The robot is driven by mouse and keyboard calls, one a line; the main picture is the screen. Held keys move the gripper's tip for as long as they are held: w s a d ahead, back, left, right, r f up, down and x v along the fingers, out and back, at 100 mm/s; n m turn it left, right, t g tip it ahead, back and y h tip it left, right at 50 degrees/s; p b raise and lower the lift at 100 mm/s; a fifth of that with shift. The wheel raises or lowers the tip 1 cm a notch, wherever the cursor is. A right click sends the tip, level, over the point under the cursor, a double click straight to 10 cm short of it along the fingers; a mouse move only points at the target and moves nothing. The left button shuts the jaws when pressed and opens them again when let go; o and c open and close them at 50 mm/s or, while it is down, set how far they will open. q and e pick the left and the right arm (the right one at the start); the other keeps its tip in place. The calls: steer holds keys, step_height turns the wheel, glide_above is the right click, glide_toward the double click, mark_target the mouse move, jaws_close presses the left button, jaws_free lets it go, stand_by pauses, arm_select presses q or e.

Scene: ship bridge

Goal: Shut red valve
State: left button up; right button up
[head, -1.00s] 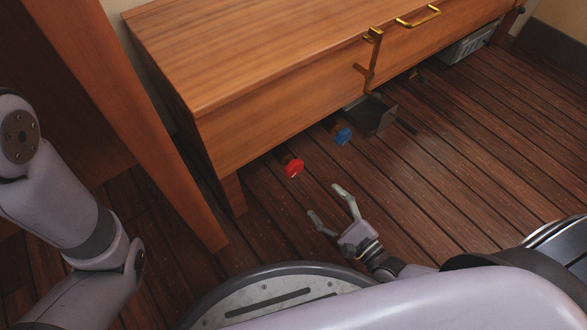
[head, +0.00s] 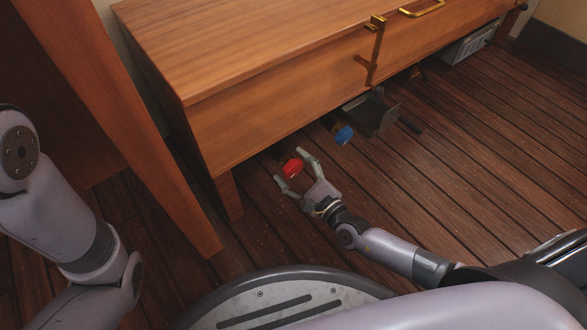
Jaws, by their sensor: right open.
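The red valve (head: 292,168) is a small round handle under the front edge of the wooden cabinet, low near the floor. My right gripper (head: 291,170) is open, with its two fingers on either side of the red valve. I cannot tell whether the fingers touch it. A blue valve (head: 343,134) sits a little further right and back under the same cabinet. My left arm shows at the left edge, but its gripper is out of view.
The wooden cabinet (head: 270,105) overhangs the valves, with a cabinet leg (head: 229,195) to their left. A dark dustpan-like object (head: 374,115) lies right of the blue valve. A wooden post (head: 130,140) stands at left. The plank floor (head: 480,150) at right is clear.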

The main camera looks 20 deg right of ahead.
steer(key=c, duration=1.1)
steer(key=shift+c, duration=0.2)
